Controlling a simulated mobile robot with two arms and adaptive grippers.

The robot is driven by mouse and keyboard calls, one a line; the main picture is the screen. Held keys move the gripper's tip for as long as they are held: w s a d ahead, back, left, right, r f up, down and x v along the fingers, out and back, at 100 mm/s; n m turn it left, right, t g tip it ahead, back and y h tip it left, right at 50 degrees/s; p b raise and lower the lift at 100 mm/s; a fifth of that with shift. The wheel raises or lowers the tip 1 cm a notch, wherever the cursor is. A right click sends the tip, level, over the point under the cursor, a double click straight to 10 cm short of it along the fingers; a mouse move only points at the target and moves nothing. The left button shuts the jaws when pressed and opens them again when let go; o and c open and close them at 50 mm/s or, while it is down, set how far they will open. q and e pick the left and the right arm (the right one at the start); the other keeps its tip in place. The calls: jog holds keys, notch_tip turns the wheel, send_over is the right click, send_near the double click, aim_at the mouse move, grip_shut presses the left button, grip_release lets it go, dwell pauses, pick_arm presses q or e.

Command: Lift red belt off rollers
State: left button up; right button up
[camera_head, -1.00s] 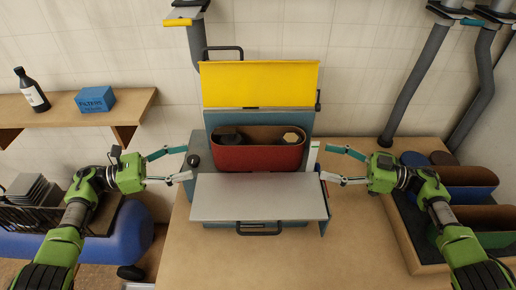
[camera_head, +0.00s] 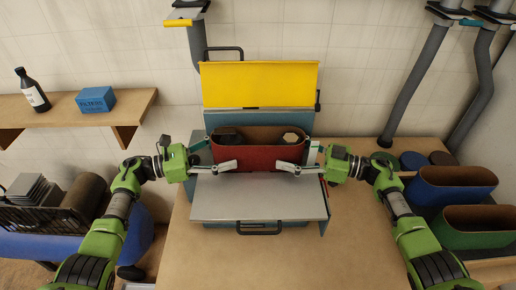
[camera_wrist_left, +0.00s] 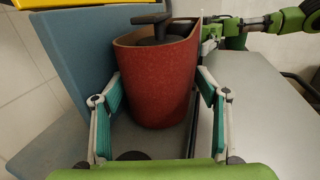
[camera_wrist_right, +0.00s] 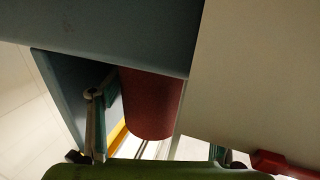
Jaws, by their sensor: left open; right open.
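My left gripper (camera_head: 217,152) is open at the belt's left end. In the left wrist view its fingers (camera_wrist_left: 160,88) stand on either side of the belt (camera_wrist_left: 155,85), with gaps visible. My right gripper (camera_head: 299,157) is open at the belt's right end. In the right wrist view one finger is left of the belt (camera_wrist_right: 152,105); the other is mostly hidden behind a panel.
A raised yellow cover (camera_head: 260,84) stands behind the belt. A grey lowered panel (camera_head: 258,198) with a handle lies in front, below both grippers. Blue (camera_head: 450,192) and green (camera_head: 480,229) belts stand in a tray at right. The wooden tabletop (camera_head: 270,262) in front is clear.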

aim_at(221, 140)
pick_arm(q)
jog(key=c, duration=0.8)
pick_arm(e)
jog(key=c, duration=0.8)
pick_arm(q)
jog(key=shift+r, duration=0.1)
notch_tip(221, 140, up, 5)
jog(key=p, duration=0.5)
pick_arm(e)
notch_tip(221, 140, up, 5)
jog(key=shift+r, duration=0.1)
jog(key=shift+d, duration=0.1)
